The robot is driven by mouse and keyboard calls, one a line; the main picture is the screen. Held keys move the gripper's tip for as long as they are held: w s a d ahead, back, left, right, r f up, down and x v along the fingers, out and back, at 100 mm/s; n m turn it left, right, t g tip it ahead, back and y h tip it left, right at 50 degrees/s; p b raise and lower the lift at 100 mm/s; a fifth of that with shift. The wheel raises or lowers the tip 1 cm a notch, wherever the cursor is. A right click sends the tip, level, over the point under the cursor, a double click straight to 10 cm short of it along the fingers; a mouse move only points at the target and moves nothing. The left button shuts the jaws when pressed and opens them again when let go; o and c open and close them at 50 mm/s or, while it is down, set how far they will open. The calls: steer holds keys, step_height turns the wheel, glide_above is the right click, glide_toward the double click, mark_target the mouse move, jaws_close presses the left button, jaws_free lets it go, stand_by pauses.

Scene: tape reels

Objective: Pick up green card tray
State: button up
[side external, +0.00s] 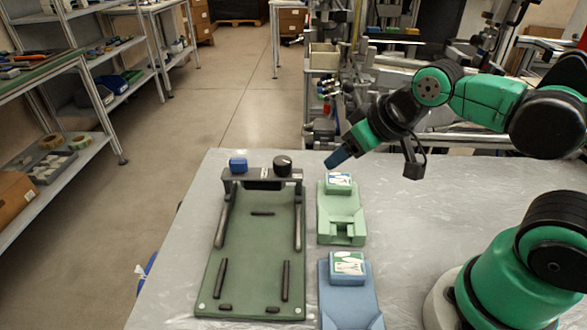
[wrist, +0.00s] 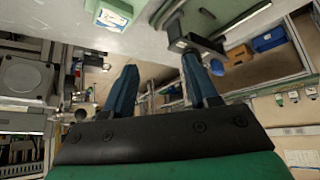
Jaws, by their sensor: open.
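The green card tray (side external: 341,205) lies on the table, right of the dark green fixture, with a white-and-blue card block (side external: 339,180) at its far end and a notch at its near end. Part of it also shows at the top of the wrist view (wrist: 110,14). My gripper (side external: 334,160) is in the air above the tray's far end, apart from it, with its blue fingers pointing down and left. In the wrist view the two blue fingers (wrist: 159,60) are spread with nothing between them.
A blue card tray (side external: 348,300) lies just nearer than the green one. The fixture (side external: 250,235) on the left has upright rails and a raised black bridge with a blue button (side external: 238,165) and black knob (side external: 282,166). The table (side external: 410,215) right of the trays is clear.

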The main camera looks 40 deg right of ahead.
steer(key=shift+o, duration=0.2)
steer(key=o, duration=0.7)
steer(key=m+g, duration=0.7)
steer(key=m, duration=0.2)
glide_above(339, 178)
steer(key=f, duration=0.6)
steer(key=shift+s+a+f, duration=0.1)
steer(key=shift+a+f, duration=0.15)
steer(key=shift+f, duration=0.1)
steer(key=shift+d+f, duration=0.2)
steer(key=shift+f, duration=3.05)
